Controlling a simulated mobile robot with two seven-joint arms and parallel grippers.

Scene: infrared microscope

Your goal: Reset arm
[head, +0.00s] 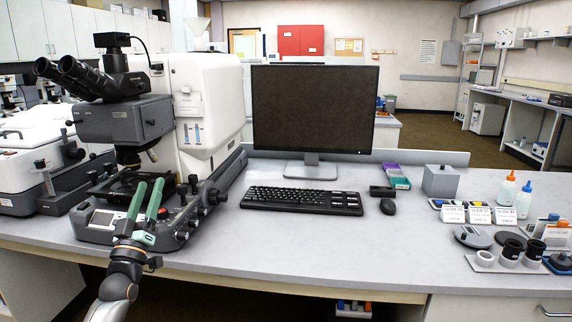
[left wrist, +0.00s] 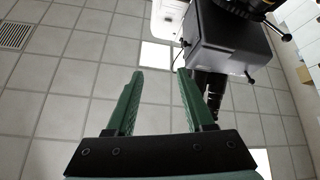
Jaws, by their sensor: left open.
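My left gripper (head: 146,200) has green fingers and is in front of the infrared microscope (head: 125,118), over its control base at the left of the bench. The fingers point up and are spread apart with nothing between them. In the left wrist view, the open green fingers (left wrist: 158,85) show against the tiled ceiling, with the dark microscope head (left wrist: 232,45) to their right. I cannot tell from these views whether the fingers touch the control base. My right gripper is not in view.
A monitor (head: 315,108), keyboard (head: 302,199) and mouse (head: 388,206) stand right of the microscope. The bench front (head: 330,245) between is clear.

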